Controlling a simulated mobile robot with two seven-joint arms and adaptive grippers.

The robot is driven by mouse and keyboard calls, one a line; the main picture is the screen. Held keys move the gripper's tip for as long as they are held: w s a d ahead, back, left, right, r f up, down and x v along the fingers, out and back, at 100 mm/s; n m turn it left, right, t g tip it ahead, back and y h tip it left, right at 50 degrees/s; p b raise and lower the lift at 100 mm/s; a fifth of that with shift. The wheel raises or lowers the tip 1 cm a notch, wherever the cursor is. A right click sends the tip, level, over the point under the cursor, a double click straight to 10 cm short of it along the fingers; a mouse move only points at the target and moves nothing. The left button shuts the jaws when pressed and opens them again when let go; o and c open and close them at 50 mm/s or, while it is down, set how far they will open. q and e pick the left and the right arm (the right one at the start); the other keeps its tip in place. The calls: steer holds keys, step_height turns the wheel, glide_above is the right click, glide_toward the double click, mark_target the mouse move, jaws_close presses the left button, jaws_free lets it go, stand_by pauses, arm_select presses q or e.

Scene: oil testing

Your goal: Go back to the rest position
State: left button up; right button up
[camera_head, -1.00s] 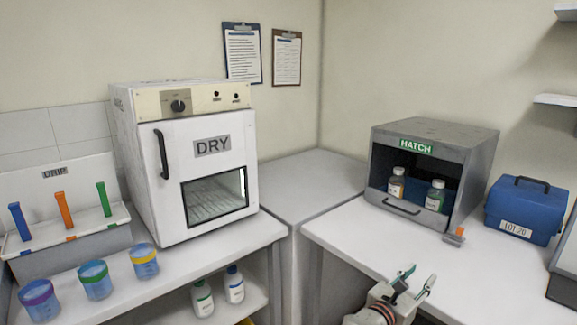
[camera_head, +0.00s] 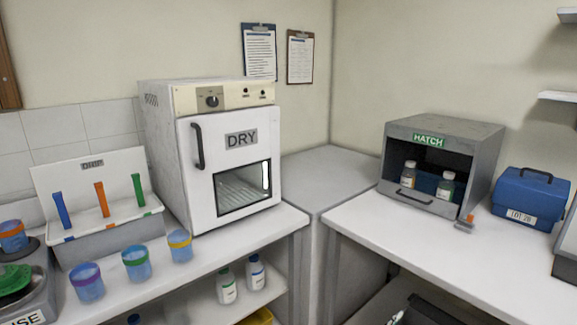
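My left gripper is out of view.
A white DRY oven (camera_head: 200,165) stands shut on the left bench, beside a DRIP rack (camera_head: 115,235) and several cups. The grey HATCH box (camera_head: 455,130) holds two bottles. A blue case (camera_head: 528,200) stands right of it. The right worktop's front is clear.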

steer(key=s+a+f+m+g+y, duration=0.1)
steer(key=s+a+f+m+y, duration=0.3)
steer(key=s+f, duration=0.3)
steer(key=s+a+f+m+y, duration=0.3)
steer(key=s+a+f+m, duration=0.1)
steer(key=s+f, duration=0.35)
steer(key=s+a+r+m+y, duration=0.2)
steer(key=s+a+m+y, duration=0.1)
steer(key=s+m, duration=0.8)
steer(key=shift+s+a+r+y, duration=0.2)
steer(key=shift+s+a+y, duration=0.1)
steer(key=shift+s+y, duration=0.4)
steer(key=shift+c, duration=0.4)
